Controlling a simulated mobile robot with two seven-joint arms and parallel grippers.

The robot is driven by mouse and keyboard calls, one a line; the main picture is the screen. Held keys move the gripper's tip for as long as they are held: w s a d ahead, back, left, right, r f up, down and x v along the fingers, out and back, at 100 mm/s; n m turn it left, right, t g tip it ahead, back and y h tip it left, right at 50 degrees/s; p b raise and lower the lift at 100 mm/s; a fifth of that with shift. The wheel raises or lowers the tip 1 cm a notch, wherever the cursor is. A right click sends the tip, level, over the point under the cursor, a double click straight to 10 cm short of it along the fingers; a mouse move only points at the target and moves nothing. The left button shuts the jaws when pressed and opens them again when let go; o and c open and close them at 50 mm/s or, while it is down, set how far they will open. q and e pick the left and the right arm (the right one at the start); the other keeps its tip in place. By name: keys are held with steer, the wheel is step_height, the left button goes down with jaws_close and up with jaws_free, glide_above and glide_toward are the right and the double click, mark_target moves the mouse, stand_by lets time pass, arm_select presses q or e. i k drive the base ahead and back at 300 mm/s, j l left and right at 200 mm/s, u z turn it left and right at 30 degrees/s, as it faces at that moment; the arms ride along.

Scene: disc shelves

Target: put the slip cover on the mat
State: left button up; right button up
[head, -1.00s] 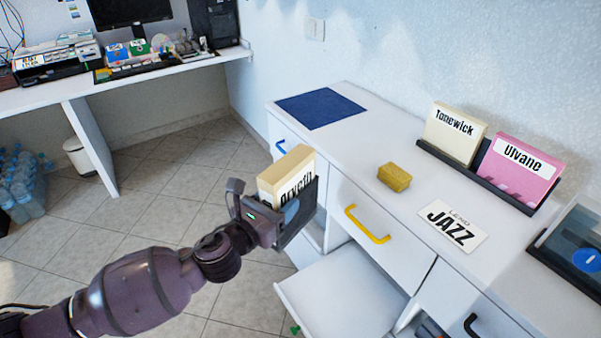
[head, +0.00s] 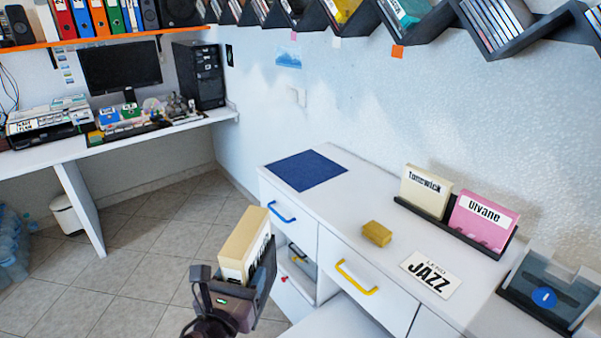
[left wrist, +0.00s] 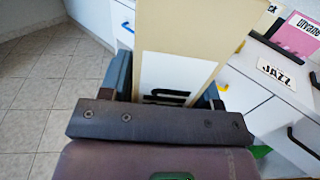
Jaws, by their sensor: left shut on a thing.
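My left gripper (head: 250,262) is shut on a cream slip cover (head: 244,236) with a white label and dark lettering, partly hidden by the fingers. The cover stands up out of the jaws, in front of the cabinet and apart from it. In the left wrist view the cover (left wrist: 189,35) rises between the dark fingers, its label partly cut off by the gripper. The mat (head: 305,170) is a flat dark blue square, bare, at the far left end of the white counter. My right gripper is not in view.
On the counter (head: 345,205) are a yellow block (head: 376,233), a JAZZ card (head: 431,273), and a dark rack holding a cream Tonewick cover (head: 426,190) and a pink Ulvane cover (head: 483,222). A clear-lidded box (head: 548,290) stands at right. Zigzag disc shelves (head: 450,30) hang above.

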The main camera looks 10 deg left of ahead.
mark_target(302, 170)
steer(key=i+j, duration=0.1)
steer(key=j, duration=0.3)
steer(key=i+j, duration=0.1)
steer(key=j, duration=0.3)
steer(key=i+j, duration=0.15)
steer(key=j, duration=0.25)
steer(key=i+j, duration=0.1)
steer(key=j, duration=0.3)
steer(key=i+j, duration=0.1)
steer(key=j, duration=0.3)
steer(key=i+j, duration=0.1)
steer(key=j, duration=0.35)
steer(key=j+z, duration=0.1)
steer(key=z, duration=0.25)
steer(key=j+z, duration=0.1)
steer(key=z, duration=0.25)
steer(key=i+j, duration=0.05)
